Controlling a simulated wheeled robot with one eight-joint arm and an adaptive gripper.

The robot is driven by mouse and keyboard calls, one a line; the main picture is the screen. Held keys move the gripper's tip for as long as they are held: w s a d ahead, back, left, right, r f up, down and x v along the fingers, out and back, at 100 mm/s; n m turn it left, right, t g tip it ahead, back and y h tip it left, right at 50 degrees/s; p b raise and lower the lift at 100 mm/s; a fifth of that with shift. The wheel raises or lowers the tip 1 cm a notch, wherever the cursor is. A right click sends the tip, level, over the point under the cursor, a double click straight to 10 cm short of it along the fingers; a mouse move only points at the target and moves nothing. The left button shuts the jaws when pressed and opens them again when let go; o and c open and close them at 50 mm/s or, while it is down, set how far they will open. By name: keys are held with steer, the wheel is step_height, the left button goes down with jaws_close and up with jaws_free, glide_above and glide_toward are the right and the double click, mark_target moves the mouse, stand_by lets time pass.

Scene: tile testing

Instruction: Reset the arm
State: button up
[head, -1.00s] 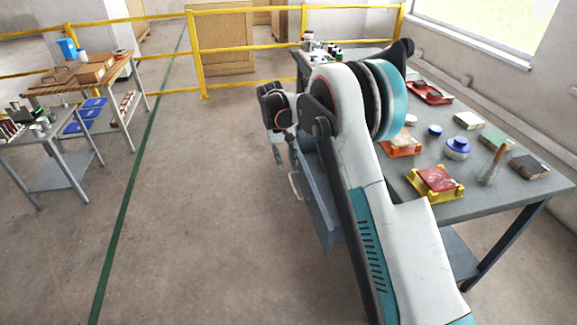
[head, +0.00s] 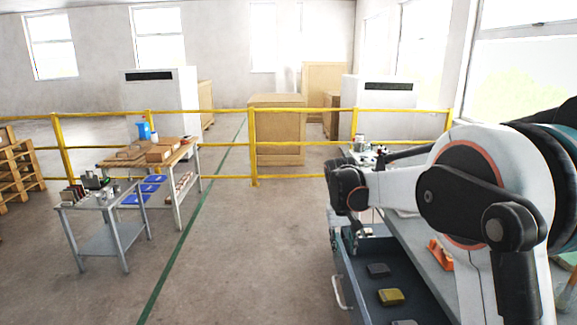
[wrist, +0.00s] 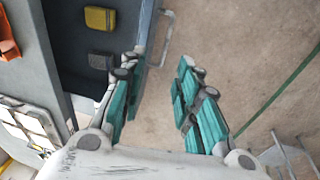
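My arm (head: 400,190) reaches forward on the right side of the head view, with its wrist bent down. My gripper (wrist: 158,75) is open and empty in the wrist view, its two teal fingers well apart. In the head view it is partly hidden beneath the wrist, above or near the far end of an open drawer (head: 350,282). Exact clearance from the drawer cannot be told.
The drawer holds a yellow block (head: 391,297) and a dark block (head: 378,270). The grey workbench (head: 418,262) with an orange holder (head: 440,254) lies right. A yellow railing (head: 220,180) crosses behind. Small tables stand left; the floor (head: 235,260) between is clear.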

steer(key=s+d+r+t+y, duration=0.1)
steer(key=s+r, duration=0.4)
steer(key=s, duration=0.4)
steer(key=s+d+r+t, duration=0.2)
steer(key=s+r, duration=0.4)
steer(key=s, duration=0.4)
steer(key=s+f+t, duration=0.2)
steer(key=s+f, duration=0.2)
steer(key=s, duration=1.3)
steer(key=shift+s+d+f+t+y, duration=0.2)
steer(key=shift+s+d+t+y, duration=0.05)
steer(key=shift+s+t+y, duration=0.05)
